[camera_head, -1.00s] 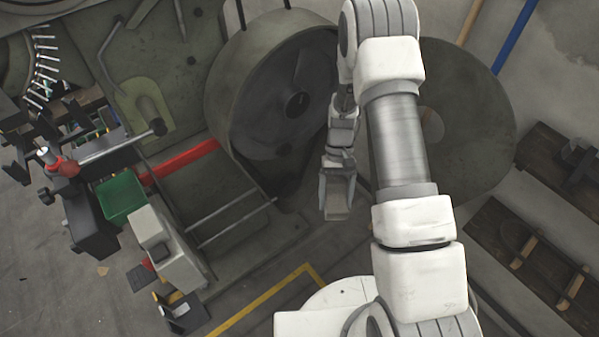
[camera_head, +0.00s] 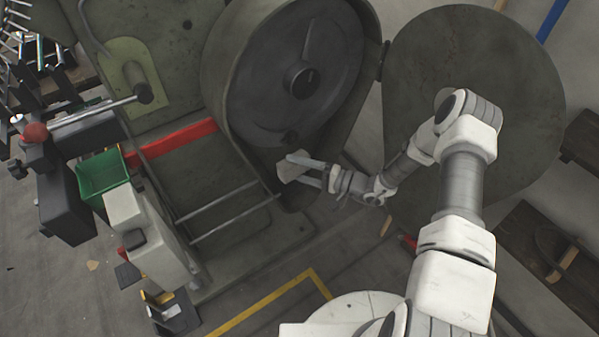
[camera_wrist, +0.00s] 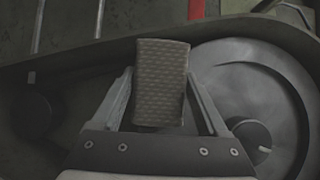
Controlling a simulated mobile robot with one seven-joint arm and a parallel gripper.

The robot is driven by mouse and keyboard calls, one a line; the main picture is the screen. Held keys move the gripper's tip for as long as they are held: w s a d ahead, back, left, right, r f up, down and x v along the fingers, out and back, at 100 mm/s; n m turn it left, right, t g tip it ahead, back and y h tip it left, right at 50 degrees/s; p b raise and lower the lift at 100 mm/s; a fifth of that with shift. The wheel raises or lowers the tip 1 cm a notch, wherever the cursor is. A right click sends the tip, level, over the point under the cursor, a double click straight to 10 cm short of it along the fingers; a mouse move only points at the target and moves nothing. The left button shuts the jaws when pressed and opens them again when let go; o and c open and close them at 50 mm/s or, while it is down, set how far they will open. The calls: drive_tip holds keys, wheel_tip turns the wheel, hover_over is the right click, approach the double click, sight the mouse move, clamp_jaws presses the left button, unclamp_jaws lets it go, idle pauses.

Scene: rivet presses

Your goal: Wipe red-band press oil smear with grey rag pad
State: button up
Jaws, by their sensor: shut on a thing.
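My gripper (camera_head: 308,172) is shut on the grey rag pad (camera_head: 291,167) in front of the lower part of the press's round housing. In the wrist view the pad (camera_wrist: 161,83) is a textured grey-brown block between the two fingers (camera_wrist: 160,105). The press with the red band (camera_head: 173,143) stands to the left, its band running along the upper edge of the bed. The band also shows at the top of the wrist view (camera_wrist: 197,9). I cannot make out the oil smear in either view. Whether the pad touches the press, I cannot tell.
The flywheel (camera_head: 300,80) sits inside the round housing, and an open round cover (camera_head: 475,90) stands to its right. Two metal rails (camera_head: 230,212) cross the bed front. A green bin (camera_head: 103,176) and a red-knobbed lever (camera_head: 36,133) are at the left. A yellow floor line (camera_head: 262,304) runs in front.

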sight(295, 135)
drive_tip(key=shift+w+d+f+m+t, duration=0.2)
drive_tip(key=shift+w+d+m+t, duration=0.15)
drive_tip(key=shift+w+t, duration=0.3)
drive_tip(key=shift+w+a+b, duration=0.35)
drive_tip(key=shift+w+a, duration=0.2)
drive_tip(key=shift+w, duration=0.25)
drive_tip(key=shift+w+a+b, duration=0.3)
drive_tip(key=shift+w+a, duration=0.25)
drive_tip(key=shift+w, duration=0.3)
drive_tip(key=shift+w+a+b, duration=0.35)
drive_tip(key=shift+w+a, duration=0.2)
drive_tip(key=shift+w, duration=0.25)
drive_tip(key=shift+w+a+b, duration=0.55)
drive_tip(key=shift+w+b, duration=0.1)
drive_tip(key=shift+w, duration=0.15)
drive_tip(key=shift+w+d+b, duration=0.4)
drive_tip(key=shift+d+b, duration=0.15)
drive_tip(key=shift+d, duration=0.15)
drive_tip(key=shift+w+d+b, duration=0.3)
drive_tip(key=shift+d, duration=0.2)
drive_tip(key=shift+w+d+b, duration=0.25)
drive_tip(key=shift+d, duration=0.2)
drive_tip(key=shift+w+d+f+b, duration=0.1)
drive_tip(key=shift+w+d+b, duration=0.35)
drive_tip(key=shift+d+b, duration=0.15)
drive_tip(key=shift+w+d+b, duration=0.75)
drive_tip(key=shift+d+b, duration=0.05)
drive_tip(key=shift+d, duration=0.25)
